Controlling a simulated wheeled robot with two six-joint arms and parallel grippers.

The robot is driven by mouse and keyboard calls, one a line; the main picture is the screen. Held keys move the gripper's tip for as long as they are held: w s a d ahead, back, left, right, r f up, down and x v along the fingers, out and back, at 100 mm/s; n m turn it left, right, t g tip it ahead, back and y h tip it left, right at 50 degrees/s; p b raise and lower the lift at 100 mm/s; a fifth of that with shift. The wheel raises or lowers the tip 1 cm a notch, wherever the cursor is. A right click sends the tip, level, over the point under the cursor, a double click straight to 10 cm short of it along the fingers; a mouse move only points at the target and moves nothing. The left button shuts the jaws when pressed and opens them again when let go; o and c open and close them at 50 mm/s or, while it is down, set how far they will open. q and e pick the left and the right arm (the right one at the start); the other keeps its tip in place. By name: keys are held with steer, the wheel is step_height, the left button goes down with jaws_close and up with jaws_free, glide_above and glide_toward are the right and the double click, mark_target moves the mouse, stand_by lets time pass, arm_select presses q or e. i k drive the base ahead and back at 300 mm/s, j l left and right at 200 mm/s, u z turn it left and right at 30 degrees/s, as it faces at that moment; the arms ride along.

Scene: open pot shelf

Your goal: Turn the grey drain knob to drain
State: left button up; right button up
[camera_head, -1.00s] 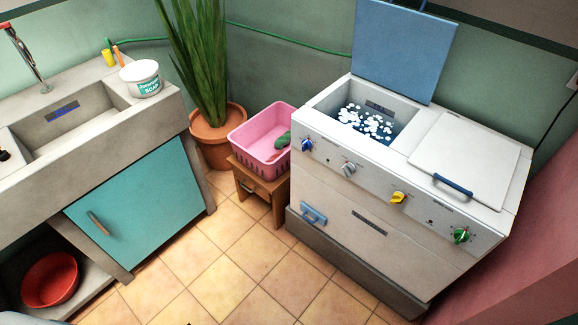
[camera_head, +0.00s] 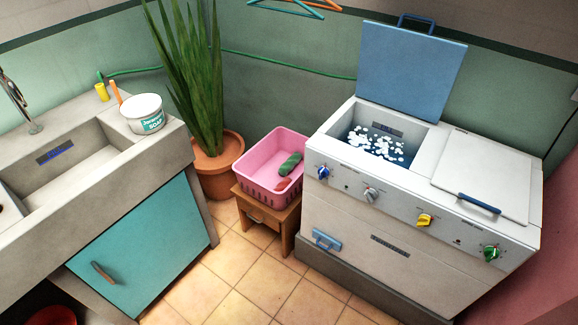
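The grey drain knob (camera_head: 371,195) is on the front panel of the white twin-tub washing machine (camera_head: 385,245), between the blue knob (camera_head: 323,172) on its left and the yellow knob (camera_head: 424,220) on its right. Its exact setting is too small to read. A green knob (camera_head: 491,253) is at the panel's right end. The left tub's blue lid (camera_head: 411,70) stands open, and water with white foam (camera_head: 376,144) shows inside. Neither of my grippers is in view.
A pink basket (camera_head: 262,172) with green and reddish cloths sits on a small wooden stool (camera_head: 270,215) left of the machine. A potted plant (camera_head: 216,168) and a concrete sink (camera_head: 90,165) stand further left. Tiled floor (camera_head: 255,285) in front is clear.

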mark_target(370, 194)
steer(key=i+j+z, duration=0.15)
steer(key=i+z, duration=0.2)
steer(key=i, duration=0.2)
steer(key=i+j+z, duration=0.3)
steer(key=i, duration=0.2)
steer(key=i+j+z, duration=0.35)
steer(key=l+z, duration=0.5)
steer(key=k+j, duration=0.1)
steer(key=j, duration=0.15)
steer(key=k+j, duration=0.15)
steer(key=j, duration=0.15)
